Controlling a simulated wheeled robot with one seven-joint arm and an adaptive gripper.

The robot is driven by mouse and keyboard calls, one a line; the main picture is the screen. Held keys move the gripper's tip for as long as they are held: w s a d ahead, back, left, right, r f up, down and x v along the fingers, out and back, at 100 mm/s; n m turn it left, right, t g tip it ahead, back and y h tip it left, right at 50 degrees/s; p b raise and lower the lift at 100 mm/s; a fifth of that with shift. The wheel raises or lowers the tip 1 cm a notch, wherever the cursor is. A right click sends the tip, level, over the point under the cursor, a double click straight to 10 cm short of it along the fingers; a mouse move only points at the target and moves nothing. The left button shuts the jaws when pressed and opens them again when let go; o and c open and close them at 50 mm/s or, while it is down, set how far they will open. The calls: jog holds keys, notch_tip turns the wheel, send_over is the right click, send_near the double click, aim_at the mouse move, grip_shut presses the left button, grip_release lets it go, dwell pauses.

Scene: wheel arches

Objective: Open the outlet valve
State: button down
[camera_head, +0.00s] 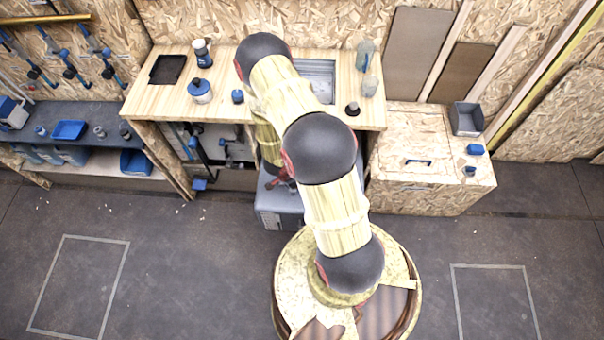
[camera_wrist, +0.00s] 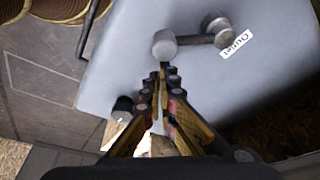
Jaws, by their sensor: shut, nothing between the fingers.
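The outlet valve (camera_wrist: 200,40) shows in the wrist view on the face of a pale grey box (camera_wrist: 110,60). It has a round metal hub at the right and a lever arm reaching left to a pale round knob (camera_wrist: 165,43). A white label (camera_wrist: 237,44) reading "Outlet" is beside the hub. My gripper (camera_wrist: 163,70) is shut and empty, with its fingertips just below the knob in the picture. I cannot tell whether they touch it. In the head view my arm hides the valve, and the grey box (camera_head: 278,216) shows beneath the bench.
A small black knob (camera_wrist: 123,106) is on the box, left of my gripper. Brown ribbed hoses (camera_wrist: 62,8) lie at the upper left. In the head view, a wooden workbench (camera_head: 145,98) overhangs the box, and a chipboard cabinet (camera_head: 430,190) stands to the right.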

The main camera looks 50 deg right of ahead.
jog(key=a+m+g+p, duration=0.1)
jog(key=a+m+p, duration=0.2)
jog(key=p, duration=0.1)
jog(key=shift+r, duration=0.15)
jog(key=shift+w+a+p, duration=0.1)
jog(key=shift+a+p, duration=0.35)
jog(key=shift+a, duration=0.1)
jog(key=shift+w+a+p, duration=0.4)
jog(key=shift+a+p, duration=0.1)
jog(key=shift+a, duration=0.35)
